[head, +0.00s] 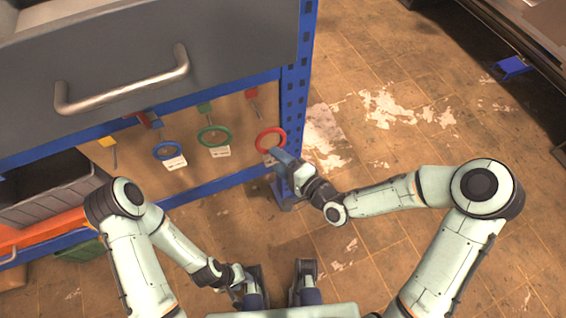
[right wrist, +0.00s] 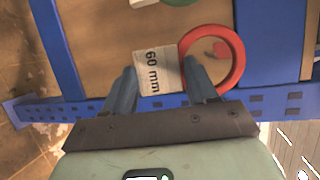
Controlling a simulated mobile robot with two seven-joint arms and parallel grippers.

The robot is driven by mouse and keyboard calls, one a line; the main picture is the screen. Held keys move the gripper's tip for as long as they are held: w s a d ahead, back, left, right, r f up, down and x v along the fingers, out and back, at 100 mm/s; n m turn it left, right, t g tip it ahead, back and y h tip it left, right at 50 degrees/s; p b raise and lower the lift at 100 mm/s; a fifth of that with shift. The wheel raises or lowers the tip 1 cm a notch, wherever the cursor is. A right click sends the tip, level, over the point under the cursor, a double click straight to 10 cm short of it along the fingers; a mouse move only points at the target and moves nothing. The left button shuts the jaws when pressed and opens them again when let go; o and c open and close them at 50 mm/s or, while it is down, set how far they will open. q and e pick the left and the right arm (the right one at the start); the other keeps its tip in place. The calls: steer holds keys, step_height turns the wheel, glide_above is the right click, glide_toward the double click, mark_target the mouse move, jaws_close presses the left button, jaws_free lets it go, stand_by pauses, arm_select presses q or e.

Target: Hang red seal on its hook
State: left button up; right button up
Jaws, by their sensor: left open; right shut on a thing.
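The red seal (head: 259,149) is a red ring with a white tag, in front of the brown board's right end. In the right wrist view the ring (right wrist: 238,72) is at the right and its tag, marked "60 mm" (right wrist: 155,72), lies between the fingers. My right gripper (head: 279,160) is shut on the seal at its tag side; it also shows in the right wrist view (right wrist: 160,72). A small red spot (right wrist: 218,48) shows through the ring. My left gripper (head: 241,287) is open, low in the head view, away from the board.
The blue seal (head: 167,151) and green seal (head: 213,136) are left of the red one, near their hooks. A yellow-marked hook (head: 106,141) looks bare. A grey drawer (head: 150,45) with a handle overhangs the board. A blue post (head: 297,80) stands right; floor beyond is open.

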steer(key=w+a+f+b, duration=0.1)
steer(key=w+a+b, duration=0.1)
steer(key=w, duration=0.6)
steer(key=shift+a+f, duration=0.25)
steer(key=shift+f, duration=0.05)
stand_by(0.5)
stand_by(0.6)
steer(key=o, duration=1.4)
steer(key=p+v, duration=0.2)
steer(key=v, duration=1.1)
steer(key=shift+s+d, duration=0.15)
